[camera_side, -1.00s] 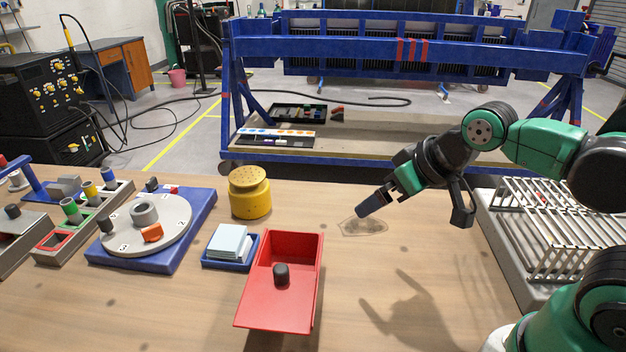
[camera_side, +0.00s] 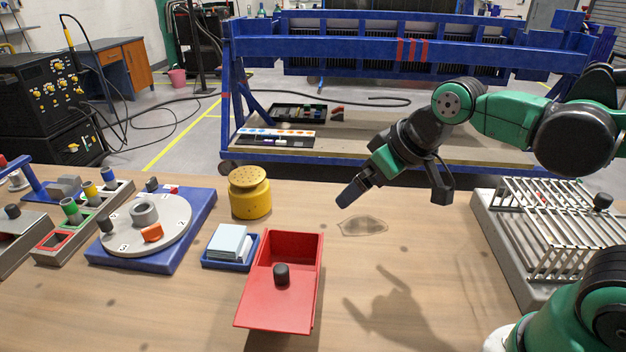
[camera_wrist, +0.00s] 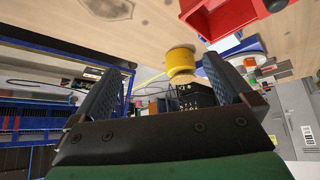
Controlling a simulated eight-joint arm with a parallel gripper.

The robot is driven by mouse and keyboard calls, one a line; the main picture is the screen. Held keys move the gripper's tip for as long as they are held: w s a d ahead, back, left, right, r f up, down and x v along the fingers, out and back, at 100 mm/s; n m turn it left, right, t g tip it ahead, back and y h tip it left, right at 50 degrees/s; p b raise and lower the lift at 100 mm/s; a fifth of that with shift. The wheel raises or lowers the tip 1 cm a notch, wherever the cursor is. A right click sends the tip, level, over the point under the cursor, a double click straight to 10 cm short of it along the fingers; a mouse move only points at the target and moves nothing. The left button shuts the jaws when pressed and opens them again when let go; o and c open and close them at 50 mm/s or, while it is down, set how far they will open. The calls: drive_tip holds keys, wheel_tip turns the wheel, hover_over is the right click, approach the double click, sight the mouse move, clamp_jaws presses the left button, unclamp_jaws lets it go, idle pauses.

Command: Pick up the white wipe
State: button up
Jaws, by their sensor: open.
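A stack of pale white-blue wipes (camera_side: 230,241) lies in a small blue tray (camera_side: 246,263) on the table, between the yellow pot and the red box. In the wrist view the white wipe (camera_wrist: 228,43) shows near the top right, beside the red box. My gripper (camera_side: 346,200) is above the table to the right of the wipes, clear of them, tilted down to the left. In the wrist view its two dark fingers (camera_wrist: 168,90) stand wide apart with nothing between them.
A red open box (camera_side: 262,318) with a dark knob stands right of the wipes. A yellow pot (camera_side: 250,194) stands behind them. A rotary jig on a blue base (camera_side: 198,216) is at left, a metal rack (camera_side: 550,235) at right. The table below my gripper is mostly clear.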

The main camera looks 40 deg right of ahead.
drive_tip(key=w+a+f+n+g+y, duration=0.15)
drive_tip(key=w+a+n, duration=0.25)
drive_tip(key=w+a, duration=0.4)
drive_tip(key=n+g+y, duration=0.1)
drive_tip(key=n+g, duration=0.1)
drive_tip(key=n, duration=0.1)
hover_over(228, 238)
drive_tip(key=s+d, duration=0.2)
wheel_tip(228, 238, down, 6)
drive_tip(key=shift+r, duration=0.2)
drive_tip(key=shift+n, duration=0.3)
drive_tip(key=shift+x, duration=3)
drive_tip(key=c, duration=1)
wheel_tip(228, 238, up, 20)
drive_tip(key=shift+r, duration=0.1)
drive_tip(key=shift+c, duration=0.2)
